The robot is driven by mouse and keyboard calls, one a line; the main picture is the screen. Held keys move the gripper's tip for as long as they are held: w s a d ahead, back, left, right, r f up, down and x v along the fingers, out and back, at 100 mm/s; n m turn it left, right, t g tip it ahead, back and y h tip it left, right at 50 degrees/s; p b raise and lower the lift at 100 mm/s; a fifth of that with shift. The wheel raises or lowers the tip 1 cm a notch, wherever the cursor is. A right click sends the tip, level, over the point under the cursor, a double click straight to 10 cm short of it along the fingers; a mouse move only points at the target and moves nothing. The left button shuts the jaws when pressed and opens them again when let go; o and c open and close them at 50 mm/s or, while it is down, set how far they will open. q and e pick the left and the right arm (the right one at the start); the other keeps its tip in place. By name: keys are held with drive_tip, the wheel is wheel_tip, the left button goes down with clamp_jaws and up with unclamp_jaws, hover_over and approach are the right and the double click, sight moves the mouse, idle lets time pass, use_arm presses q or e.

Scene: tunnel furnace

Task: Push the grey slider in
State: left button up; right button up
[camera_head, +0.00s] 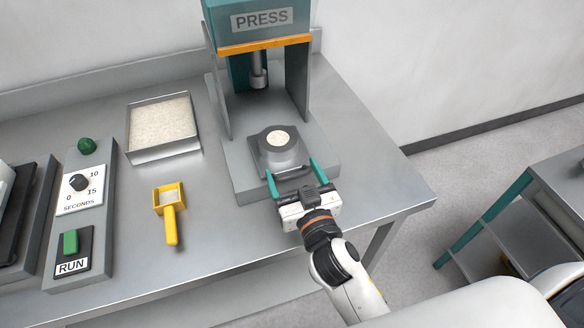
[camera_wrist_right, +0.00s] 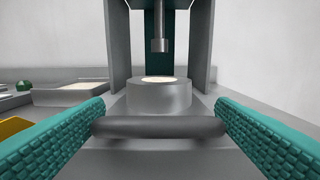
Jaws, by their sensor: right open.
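The grey slider (camera_head: 281,155) sits on the press base, its round die block holding a pale disc of powder on top. In the right wrist view the die block (camera_wrist_right: 160,97) stands in front of the press ram, with a dark grey bar handle (camera_wrist_right: 159,127) on its near side. The ram (camera_head: 258,76) hangs behind and above the block. My right gripper (camera_head: 293,181) is open at the front of the slider. Its teal fingers lie on either side of the bar handle; I cannot tell whether they touch it. My left gripper is not in view.
The press (camera_head: 222,100) stands on a metal table, its side walls flanking the slider's path. A tray of pale powder (camera_head: 133,151), a yellow scoop (camera_head: 170,227) and a control panel with a green RUN button (camera_head: 70,242) lie left. Another bench (camera_head: 560,175) stands at right.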

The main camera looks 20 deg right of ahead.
sight(276, 135)
drive_tip(key=shift+s, duration=0.15)
drive_tip(key=shift+c, duration=0.3)
drive_tip(key=c, duration=1)
drive_tip(key=w+p, duration=0.1)
drive_tip(key=w, duration=1)
drive_tip(key=shift+w+a, duration=0.15)
drive_tip(key=shift+w, duration=0.1)
drive_tip(key=o, duration=1.1)
drive_tip(key=shift+c, duration=0.2)
drive_tip(key=shift+s, duration=0.1)
drive_tip(key=s, duration=0.6)
drive_tip(key=s+b, duration=0.1)
drive_tip(key=s, duration=0.4)
drive_tip(key=shift+s+d, duration=0.2)
drive_tip(key=shift+s, duration=0.2)
